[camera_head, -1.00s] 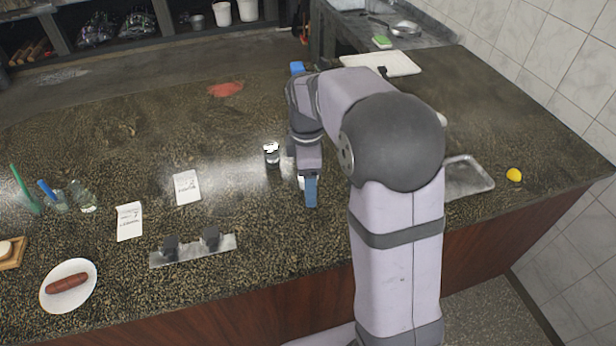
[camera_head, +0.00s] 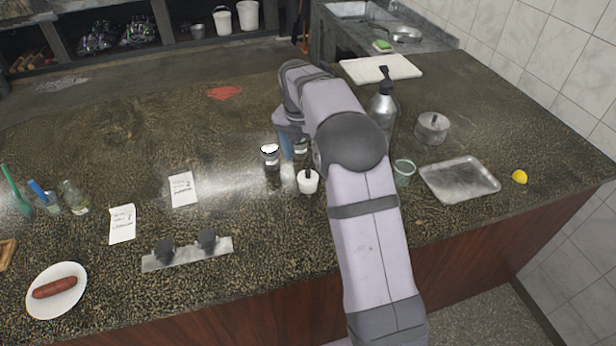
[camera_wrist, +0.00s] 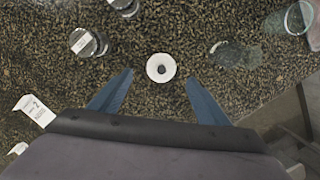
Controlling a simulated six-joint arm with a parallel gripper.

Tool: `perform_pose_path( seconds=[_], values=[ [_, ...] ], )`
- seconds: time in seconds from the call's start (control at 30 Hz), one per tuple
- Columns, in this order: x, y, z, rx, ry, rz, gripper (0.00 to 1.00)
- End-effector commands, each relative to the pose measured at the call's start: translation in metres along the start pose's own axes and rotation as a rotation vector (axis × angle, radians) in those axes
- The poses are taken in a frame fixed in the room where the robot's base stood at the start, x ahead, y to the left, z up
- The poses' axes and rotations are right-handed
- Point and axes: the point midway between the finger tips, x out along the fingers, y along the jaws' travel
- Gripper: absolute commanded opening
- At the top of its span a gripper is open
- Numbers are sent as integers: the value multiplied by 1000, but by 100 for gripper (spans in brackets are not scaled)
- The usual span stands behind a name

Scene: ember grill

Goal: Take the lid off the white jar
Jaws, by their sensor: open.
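The white jar (camera_head: 308,182) stands upright on the dark speckled counter, with a dark knob on its top. In the wrist view I look down on the white jar (camera_wrist: 152,74), its round white top and its dark central knob (camera_wrist: 162,69). My gripper (camera_wrist: 159,77) is open and empty; its two blue fingers spread to the left and right of the jar in that view, apart from it. In the head view my gripper (camera_head: 287,146) is behind and left of the jar, partly hidden by my arm.
A silver-topped jar (camera_head: 270,157) stands just left, and another (camera_head: 300,148) sits close behind, partly hidden. A green glass (camera_head: 404,172), metal tray (camera_head: 460,181), pot (camera_head: 432,128) and pump bottle (camera_head: 383,108) stand right. Paper notes (camera_head: 182,189) lie left; the counter in front is clear.

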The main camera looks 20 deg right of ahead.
Motion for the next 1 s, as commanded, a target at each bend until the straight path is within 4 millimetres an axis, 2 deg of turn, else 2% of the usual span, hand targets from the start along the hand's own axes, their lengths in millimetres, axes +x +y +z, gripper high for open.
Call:
perform_pose_path(
  seconds=[0.37,0.7,1.0],
  values=[
    [16,-2,0,2,2,-2,70],
    [55,-4,0,2,1,-1,70],
    [61,-4,0,2,0,0,70]
  ],
)
